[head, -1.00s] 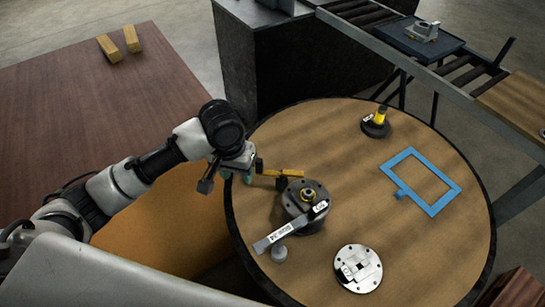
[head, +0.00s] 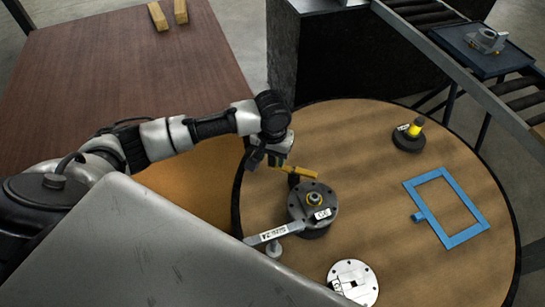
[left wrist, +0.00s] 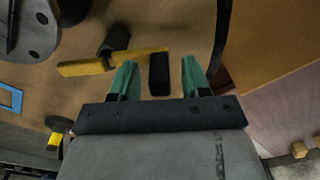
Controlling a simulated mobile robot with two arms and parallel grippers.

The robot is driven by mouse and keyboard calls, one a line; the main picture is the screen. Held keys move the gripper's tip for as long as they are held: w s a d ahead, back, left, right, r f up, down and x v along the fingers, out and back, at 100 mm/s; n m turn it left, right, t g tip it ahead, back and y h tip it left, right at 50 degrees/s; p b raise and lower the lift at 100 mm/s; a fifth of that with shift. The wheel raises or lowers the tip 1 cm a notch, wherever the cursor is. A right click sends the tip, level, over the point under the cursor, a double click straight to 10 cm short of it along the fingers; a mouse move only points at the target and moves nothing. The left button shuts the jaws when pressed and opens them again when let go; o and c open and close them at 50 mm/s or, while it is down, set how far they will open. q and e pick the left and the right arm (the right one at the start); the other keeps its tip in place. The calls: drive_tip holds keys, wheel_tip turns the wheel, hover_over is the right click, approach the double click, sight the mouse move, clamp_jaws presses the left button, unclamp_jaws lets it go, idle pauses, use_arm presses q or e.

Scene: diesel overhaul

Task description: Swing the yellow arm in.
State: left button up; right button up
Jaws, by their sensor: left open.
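The yellow arm (head: 300,172) is a flat bar beside the dark round flanged fixture (head: 326,214) on the round table. In the left wrist view the yellow arm (left wrist: 88,67) lies across the upper left, with a dark post (left wrist: 114,40) at its middle. A black block (left wrist: 159,75) at the bar's end shows in the gap between my green fingers. My left gripper (head: 279,161) is at the far left end of the bar; in the wrist view it (left wrist: 157,72) is open. Whether the fingers touch the block, I cannot tell. My right gripper is not in view.
A grey labelled lever (head: 275,233) sticks out left from the fixture. A silver disc (head: 353,283), a blue frame (head: 462,238) and a black-based yellow part (head: 409,138) are on the round table (head: 370,120). A dark cabinet stands behind; a brown table is left.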

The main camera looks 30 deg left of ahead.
use_arm(q)
drive_tip(key=shift+f, duration=0.65)
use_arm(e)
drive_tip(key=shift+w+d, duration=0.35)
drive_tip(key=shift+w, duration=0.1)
use_arm(q)
clamp_jaws()
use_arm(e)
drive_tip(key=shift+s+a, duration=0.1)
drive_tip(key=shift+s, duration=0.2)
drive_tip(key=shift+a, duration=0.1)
